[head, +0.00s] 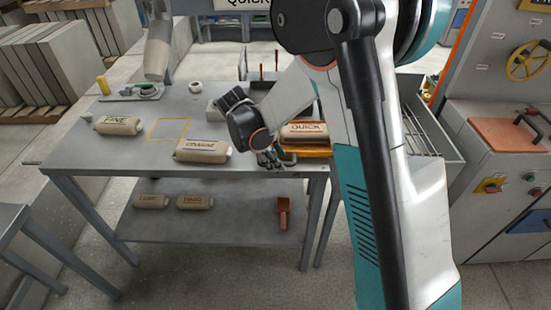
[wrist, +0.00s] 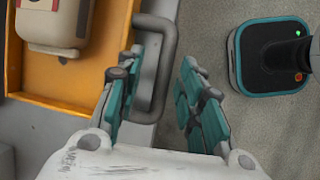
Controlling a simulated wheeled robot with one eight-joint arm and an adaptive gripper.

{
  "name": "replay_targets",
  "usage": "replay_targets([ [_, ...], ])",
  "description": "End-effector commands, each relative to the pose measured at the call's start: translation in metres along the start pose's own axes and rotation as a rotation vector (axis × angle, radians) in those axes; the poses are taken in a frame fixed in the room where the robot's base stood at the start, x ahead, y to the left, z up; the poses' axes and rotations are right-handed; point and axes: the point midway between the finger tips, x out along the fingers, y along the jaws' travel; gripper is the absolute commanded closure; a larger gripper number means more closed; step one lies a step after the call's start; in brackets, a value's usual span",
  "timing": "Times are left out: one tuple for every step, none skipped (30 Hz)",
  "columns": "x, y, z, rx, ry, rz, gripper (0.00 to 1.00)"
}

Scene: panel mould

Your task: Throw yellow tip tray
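The yellow tip tray (head: 308,154) is at the right end of the grey table, with a beige bag marked QUICK (head: 304,132) lying in it. In the wrist view the tray (wrist: 90,82) fills the upper left, with part of the bag (wrist: 52,22) in it. The tray's grey bar handle (wrist: 169,70) sticks out from its edge. My gripper (wrist: 155,90) is open, one finger on each side of the handle's outer bar; I cannot tell whether either finger touches it. In the head view my gripper (head: 270,158) is at the tray's left front, partly hidden by my arm.
Bags marked FINE (head: 118,125) and another (head: 203,151) lie on the table (head: 100,158), near a yellow outlined square (head: 168,130). Two more bags and a reddish scoop (head: 283,213) lie on the lower shelf. A machine with a yellow wheel (head: 528,62) stands at right.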

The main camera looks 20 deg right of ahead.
Motion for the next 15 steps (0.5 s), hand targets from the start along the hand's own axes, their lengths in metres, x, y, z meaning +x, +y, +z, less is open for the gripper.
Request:
replay_targets([
  [-0.005,0.0,0.0,-0.001,0.0,0.0,0.65],
  [-0.009,0.0,0.0,-0.002,0.0,0.0,0.65],
  [-0.016,0.0,-0.001,-0.002,0.0,0.0,0.65],
  [-0.021,-0.001,0.0,-0.002,0.0,0.001,0.65],
  [-0.027,-0.001,0.0,-0.002,0.0,0.001,0.65],
  [-0.035,0.0,0.0,-0.002,0.0,0.001,0.65],
  [-0.042,0.0,0.0,-0.002,0.0,0.001,0.65],
  [-0.048,0.0,0.0,-0.002,0.001,0.001,0.65],
  [-0.057,0.0,-0.001,-0.003,0.001,0.001,0.65],
  [-0.063,-0.001,-0.001,-0.003,0.001,0.001,0.65],
  [-0.069,0.0,-0.001,-0.002,0.001,0.001,0.65],
  [-0.076,0.0,-0.001,-0.001,0.001,0.001,0.65],
  [-0.082,0.0,0.0,-0.001,0.001,0.001,0.65],
  [-0.087,0.0,0.0,-0.001,0.0,0.001,0.65],
  [-0.093,0.0,0.0,-0.002,0.0,0.0,0.65],
])
